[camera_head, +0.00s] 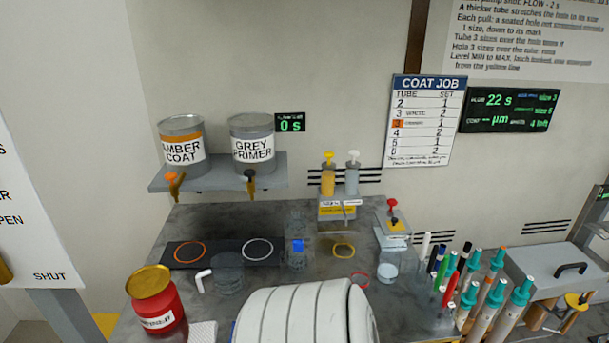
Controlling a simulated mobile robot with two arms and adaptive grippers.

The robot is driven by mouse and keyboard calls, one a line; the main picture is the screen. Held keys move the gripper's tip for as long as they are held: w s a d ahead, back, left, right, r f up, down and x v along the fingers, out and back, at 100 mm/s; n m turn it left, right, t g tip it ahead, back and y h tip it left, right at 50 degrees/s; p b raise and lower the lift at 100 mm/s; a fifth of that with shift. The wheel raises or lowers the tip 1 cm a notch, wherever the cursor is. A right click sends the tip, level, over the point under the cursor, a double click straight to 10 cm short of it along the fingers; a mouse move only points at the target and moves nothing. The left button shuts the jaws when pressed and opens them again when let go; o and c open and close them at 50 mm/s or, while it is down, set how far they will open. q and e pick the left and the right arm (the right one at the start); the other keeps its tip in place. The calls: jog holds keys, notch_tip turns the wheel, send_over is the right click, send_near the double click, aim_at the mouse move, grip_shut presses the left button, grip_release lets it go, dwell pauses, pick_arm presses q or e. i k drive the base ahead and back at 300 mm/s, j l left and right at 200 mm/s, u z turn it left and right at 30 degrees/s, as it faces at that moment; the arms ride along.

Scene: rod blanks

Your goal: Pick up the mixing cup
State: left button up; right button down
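A clear, see-through cup (228,274), which looks like the mixing cup, stands upright on the dark bench, left of the middle. It stands close to the front edge of a black mat, and a white bent handle-like piece (202,281) lies at its left. It looks empty, but its clear wall makes this hard to tell. A second clear vessel with a blue mark (297,254) stands to its right, further back.
The black mat (220,252) bears an orange ring and a white ring. A red can (156,300) stands at the front left. Paint tins sit on a shelf (215,175) above. Teal-capped tubes (490,300) crowd the right. The bench's front middle is hidden.

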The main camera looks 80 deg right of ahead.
aim_at(360, 278)
jog(key=z, duration=3.1)
